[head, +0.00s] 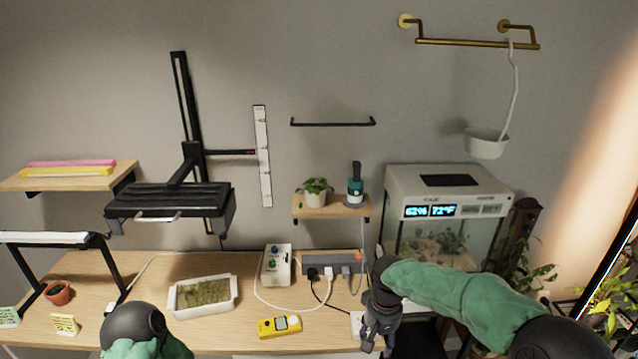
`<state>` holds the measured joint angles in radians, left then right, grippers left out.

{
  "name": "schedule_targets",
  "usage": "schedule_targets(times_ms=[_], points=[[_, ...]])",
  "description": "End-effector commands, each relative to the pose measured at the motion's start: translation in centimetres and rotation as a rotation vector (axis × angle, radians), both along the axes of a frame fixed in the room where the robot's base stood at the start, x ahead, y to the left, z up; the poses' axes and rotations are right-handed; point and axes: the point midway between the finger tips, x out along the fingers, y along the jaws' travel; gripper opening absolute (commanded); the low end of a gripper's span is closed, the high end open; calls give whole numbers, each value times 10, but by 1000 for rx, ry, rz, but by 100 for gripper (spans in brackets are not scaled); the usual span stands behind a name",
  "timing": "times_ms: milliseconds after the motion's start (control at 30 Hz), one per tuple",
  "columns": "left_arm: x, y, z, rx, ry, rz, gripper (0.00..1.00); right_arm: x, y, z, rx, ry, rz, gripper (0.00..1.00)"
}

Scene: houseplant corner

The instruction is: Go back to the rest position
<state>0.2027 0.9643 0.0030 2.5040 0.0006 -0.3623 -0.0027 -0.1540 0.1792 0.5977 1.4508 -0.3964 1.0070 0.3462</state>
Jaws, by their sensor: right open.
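My right arm, in a green sleeve, comes in from the right in the head view. Its dark gripper (368,346) hangs fingers down at the front edge of the wooden table (225,338), in front of the power strip. It is open, and I see nothing held in it. A white thing lies partly hidden behind its fingers. Of my left arm only a dark joint and some green sleeve show at the bottom left; its gripper is out of view.
A yellow meter (279,327), a white tray with moss (203,294), a white control box (276,265) and a grey power strip (334,263) with cables are on the table. A glass terrarium (445,238) stands behind my right forearm. A small shelf (331,207) is above.

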Motion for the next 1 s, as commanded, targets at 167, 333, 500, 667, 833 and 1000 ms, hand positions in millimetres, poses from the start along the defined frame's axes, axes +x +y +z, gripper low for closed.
schedule_targets(times_ms=[167, 333, 500, 667, 833, 1000], points=[[1, 0, 0, 1, -3, 1, 43, -6, 7, -30, 37, 13, 11, 54], [1, 0, 0, 1, -3, 1, 43, -15, 15, -64, 85, 24, 19, 54], [1, 0, 0, 0, -2, 1, 43, -32, 26, -107, 149, 33, 14, 54], [1, 0, 0, 0, -2, 1, 43, -62, 37, -160, 225, 45, -10, 54], [1, 0, 0, 0, -2, 1, 43, -117, 49, -223, 311, 46, -80, 54], [1, 0, 0, 0, -2, 1, 43, -174, 51, -263, 345, 33, -168, 54]])
